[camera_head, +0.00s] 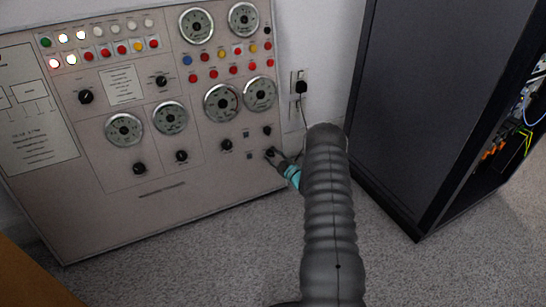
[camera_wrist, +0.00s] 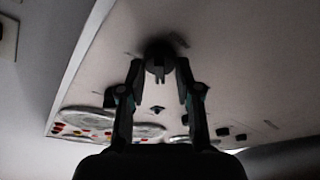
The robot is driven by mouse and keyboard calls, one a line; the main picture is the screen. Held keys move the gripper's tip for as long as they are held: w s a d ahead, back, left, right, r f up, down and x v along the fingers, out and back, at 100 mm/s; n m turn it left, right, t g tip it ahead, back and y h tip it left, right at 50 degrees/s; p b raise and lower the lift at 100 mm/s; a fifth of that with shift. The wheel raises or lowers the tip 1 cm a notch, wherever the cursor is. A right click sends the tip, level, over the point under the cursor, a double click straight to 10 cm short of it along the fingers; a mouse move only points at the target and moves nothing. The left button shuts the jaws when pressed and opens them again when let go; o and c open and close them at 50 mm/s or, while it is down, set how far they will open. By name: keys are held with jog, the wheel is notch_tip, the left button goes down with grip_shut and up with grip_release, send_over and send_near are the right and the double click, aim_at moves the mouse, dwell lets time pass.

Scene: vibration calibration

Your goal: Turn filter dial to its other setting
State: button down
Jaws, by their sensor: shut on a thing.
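The control panel (camera_head: 110,175) is a beige board with gauges, lamps, buttons and several black dials, leaning near the wall. My gripper (camera_head: 276,155) is at the panel's lower right, at a small black dial (camera_head: 269,152). In the wrist view my gripper (camera_wrist: 159,68) has its two fingers on either side of a round dark dial (camera_wrist: 158,52), shut on it. The dial's pointer direction is hard to tell in the dim wrist view. No label naming the filter dial is readable. My arm hides part of the floor and wall behind it.
Another black dial (camera_head: 267,130) sits just above, and one more (camera_head: 227,145) to the left. A wall outlet with a plug (camera_head: 301,87) is right of the panel. A dark cabinet (camera_head: 430,90) stands at the right. Grey carpet (camera_head: 220,250) lies clear in front.

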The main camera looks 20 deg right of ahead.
jog(key=shift+n, duration=0.3)
jog(key=c, duration=0.8)
grip_release()
jog(key=v, duration=1.2)
